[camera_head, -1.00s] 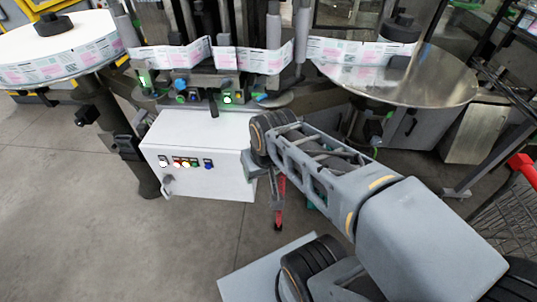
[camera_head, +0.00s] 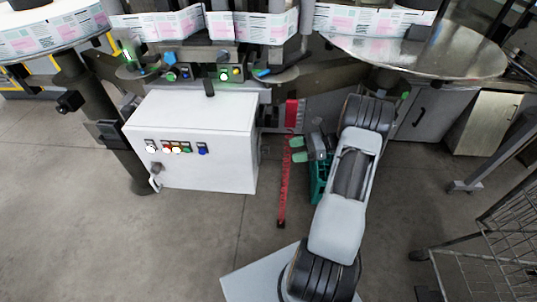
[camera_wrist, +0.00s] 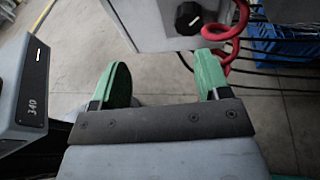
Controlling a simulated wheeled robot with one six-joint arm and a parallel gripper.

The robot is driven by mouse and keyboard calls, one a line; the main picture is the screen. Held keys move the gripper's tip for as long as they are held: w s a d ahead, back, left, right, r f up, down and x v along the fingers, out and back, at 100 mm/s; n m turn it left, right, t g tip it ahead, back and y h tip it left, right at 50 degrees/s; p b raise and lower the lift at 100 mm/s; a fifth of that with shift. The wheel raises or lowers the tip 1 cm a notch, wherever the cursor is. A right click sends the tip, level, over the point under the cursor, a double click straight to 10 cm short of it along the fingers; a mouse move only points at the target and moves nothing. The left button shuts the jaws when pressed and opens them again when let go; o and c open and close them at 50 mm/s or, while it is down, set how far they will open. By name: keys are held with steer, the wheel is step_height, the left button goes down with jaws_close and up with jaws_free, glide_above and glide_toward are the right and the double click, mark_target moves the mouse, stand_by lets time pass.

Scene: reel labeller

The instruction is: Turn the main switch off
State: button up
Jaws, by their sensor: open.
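A black rotary knob (camera_wrist: 188,18) with a white mark sits on a light grey panel (camera_wrist: 150,32) at the top of the wrist view. It looks like the main switch. My gripper (camera_wrist: 163,82) is open and empty, its two green fingers apart and pointing toward the panel, short of the knob. In the head view, my gripper (camera_head: 298,149) is right of the white control box (camera_head: 200,175), with a gap between them. The box's front carries several coloured buttons (camera_head: 176,148) and a small grey handle (camera_head: 155,170). I cannot make out the black knob in the head view.
A red cable (camera_wrist: 234,30) loops right of the knob, with black cables and a blue crate (camera_wrist: 285,42) beyond. A red bar (camera_head: 284,190) is near my gripper. The labeller's round table (camera_head: 430,52) overhangs behind. Floor in front of the box is clear.

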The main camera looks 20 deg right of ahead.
mark_target(266, 149)
steer(key=d+f+m+t+y, duration=0.1)
steer(key=d+f+m+t, duration=0.2)
steer(key=shift+t, duration=0.3)
steer(key=x, duration=1.3)
steer(key=shift+w+d+f, duration=0.1)
steer(key=shift+w+d, duration=0.1)
steer(key=shift+w, duration=0.2)
steer(key=c, duration=0.9)
